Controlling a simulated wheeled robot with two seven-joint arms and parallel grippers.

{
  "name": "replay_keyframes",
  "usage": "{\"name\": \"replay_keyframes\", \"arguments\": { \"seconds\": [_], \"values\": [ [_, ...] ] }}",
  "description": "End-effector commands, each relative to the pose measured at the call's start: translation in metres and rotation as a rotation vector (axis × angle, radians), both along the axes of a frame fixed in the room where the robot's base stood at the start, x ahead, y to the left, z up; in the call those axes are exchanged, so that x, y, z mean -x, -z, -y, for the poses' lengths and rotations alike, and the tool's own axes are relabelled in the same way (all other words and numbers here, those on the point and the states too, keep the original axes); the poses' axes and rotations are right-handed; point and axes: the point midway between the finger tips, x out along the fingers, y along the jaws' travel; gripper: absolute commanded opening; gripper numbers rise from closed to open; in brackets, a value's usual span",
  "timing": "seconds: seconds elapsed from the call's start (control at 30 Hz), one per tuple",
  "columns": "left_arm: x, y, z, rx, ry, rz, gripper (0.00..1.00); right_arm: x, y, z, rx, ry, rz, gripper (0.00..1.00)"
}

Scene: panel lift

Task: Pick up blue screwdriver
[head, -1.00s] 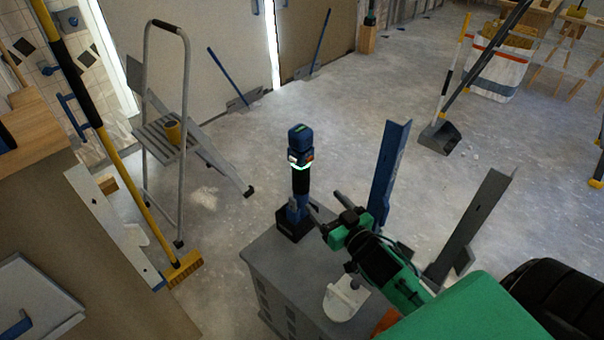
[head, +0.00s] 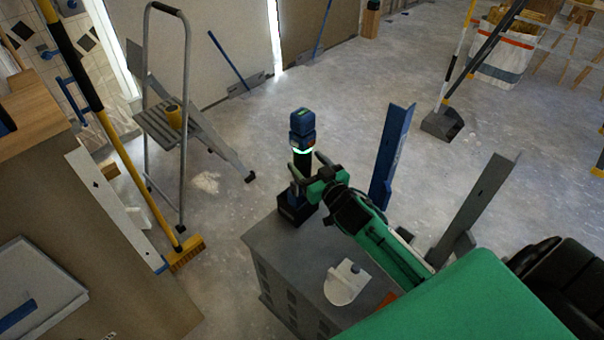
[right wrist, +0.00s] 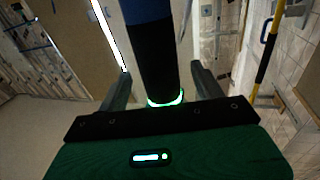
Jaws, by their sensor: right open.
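The blue screwdriver (head: 302,127) is a cordless tool with a blue top, a black grip and a glowing green ring. It stands upright at the far left corner of a grey cabinet (head: 282,245). My right gripper (head: 306,170) is open at the black grip, with its fingers reaching around it. In the right wrist view the black grip (right wrist: 151,62) rises between the two open fingers (right wrist: 160,85), apart from both as far as I can tell. The gripper hides part of the tool's lower half in the head view. My left gripper is not in view.
A trowel-like tool (head: 343,287) lies on the cabinet top. Blue (head: 391,160) and grey (head: 470,215) upright metal posts stand to the right. A stepladder (head: 165,120) and a yellow broom (head: 186,252) are at the left. The floor behind the cabinet is largely clear.

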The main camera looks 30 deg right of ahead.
Motion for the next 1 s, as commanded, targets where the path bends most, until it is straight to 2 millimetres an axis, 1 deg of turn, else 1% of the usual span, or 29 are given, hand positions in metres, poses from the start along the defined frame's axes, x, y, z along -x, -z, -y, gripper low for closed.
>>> {"name": "replay_keyframes", "arguments": {
  "seconds": [0.1,0.3,0.43,0.63,0.67,0.7,0.77,0.8,1.0],
  "values": [
    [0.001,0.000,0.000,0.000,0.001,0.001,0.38,-0.017,0.001,0.000,0.004,0.000,0.003,0.68],
    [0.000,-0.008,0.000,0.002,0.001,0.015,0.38,-0.039,0.002,-0.001,0.002,0.000,0.002,0.68],
    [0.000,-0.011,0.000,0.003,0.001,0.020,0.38,-0.044,0.002,-0.002,0.001,0.000,0.001,0.68],
    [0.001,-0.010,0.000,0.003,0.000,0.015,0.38,-0.045,0.003,-0.002,0.001,0.000,0.000,0.68],
    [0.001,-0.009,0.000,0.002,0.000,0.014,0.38,-0.045,0.003,-0.002,0.001,0.000,0.000,0.66],
    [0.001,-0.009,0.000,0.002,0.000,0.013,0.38,-0.045,0.003,-0.002,0.001,0.000,0.000,0.58],
    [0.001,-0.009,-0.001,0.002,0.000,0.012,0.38,-0.044,0.003,-0.002,0.001,0.000,0.000,0.46],
    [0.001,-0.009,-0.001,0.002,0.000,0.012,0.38,-0.044,0.002,-0.002,0.001,0.000,0.001,0.38],
    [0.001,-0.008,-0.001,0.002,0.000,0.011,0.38,-0.044,0.002,-0.002,0.001,0.000,0.001,0.00]
  ]
}}
